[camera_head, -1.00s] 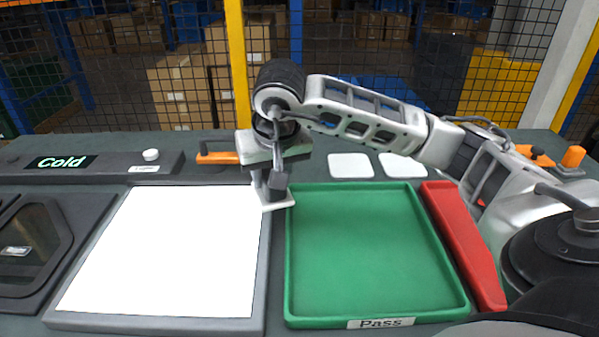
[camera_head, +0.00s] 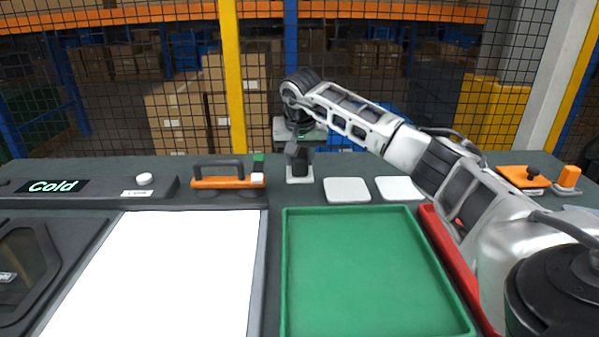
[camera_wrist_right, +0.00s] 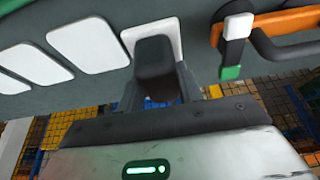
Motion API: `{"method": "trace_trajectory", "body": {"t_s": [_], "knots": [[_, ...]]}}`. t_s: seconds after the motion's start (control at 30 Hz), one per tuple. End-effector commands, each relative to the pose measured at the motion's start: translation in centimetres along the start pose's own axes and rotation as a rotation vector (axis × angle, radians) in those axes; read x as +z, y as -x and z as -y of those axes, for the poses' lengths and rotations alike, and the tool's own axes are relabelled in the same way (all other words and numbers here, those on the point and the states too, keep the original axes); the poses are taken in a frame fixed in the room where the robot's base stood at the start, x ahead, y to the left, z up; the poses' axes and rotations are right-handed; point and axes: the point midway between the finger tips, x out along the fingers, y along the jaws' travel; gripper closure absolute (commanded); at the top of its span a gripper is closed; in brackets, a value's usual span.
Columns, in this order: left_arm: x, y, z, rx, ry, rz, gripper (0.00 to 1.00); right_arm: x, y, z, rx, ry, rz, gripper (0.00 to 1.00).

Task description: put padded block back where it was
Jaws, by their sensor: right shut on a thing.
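The padded block (camera_head: 297,159) is a dark upright block with a pale flat plate at its lower end. My right gripper (camera_head: 298,149) is shut on it, behind the green tray, between the orange handled tool and the white pads. The wrist view shows the dark block (camera_wrist_right: 155,60) between my fingers, with the white plate (camera_wrist_right: 130,38) past it. Whether the plate touches the table cannot be told. My left gripper is not in view.
White pads (camera_head: 346,190) lie to the right of the block. The orange handled tool (camera_head: 228,183) with a green and white piece stands to its left. The green tray (camera_head: 365,270), white panel (camera_head: 165,270) and red bin (camera_head: 430,222) are nearer. A mesh fence stands behind.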

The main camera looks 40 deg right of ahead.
Motion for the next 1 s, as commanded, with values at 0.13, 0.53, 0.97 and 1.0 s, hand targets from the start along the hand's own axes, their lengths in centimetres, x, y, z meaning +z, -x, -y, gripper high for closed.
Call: {"method": "trace_trajectory", "body": {"t_s": [0.13,0.53,0.97,1.0], "knots": [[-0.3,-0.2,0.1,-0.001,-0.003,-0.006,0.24,-0.7,-2.1,0.0,-0.002,-0.003,0.000,0.89],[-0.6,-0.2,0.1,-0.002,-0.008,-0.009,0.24,0.0,-6.0,-0.1,-0.001,0.000,0.001,0.89],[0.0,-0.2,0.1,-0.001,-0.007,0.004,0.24,0.2,-6.5,-0.1,-0.001,-0.002,-0.002,0.56],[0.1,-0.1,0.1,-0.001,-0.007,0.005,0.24,0.2,-6.5,-0.1,-0.001,-0.002,-0.002,0.45]]}}
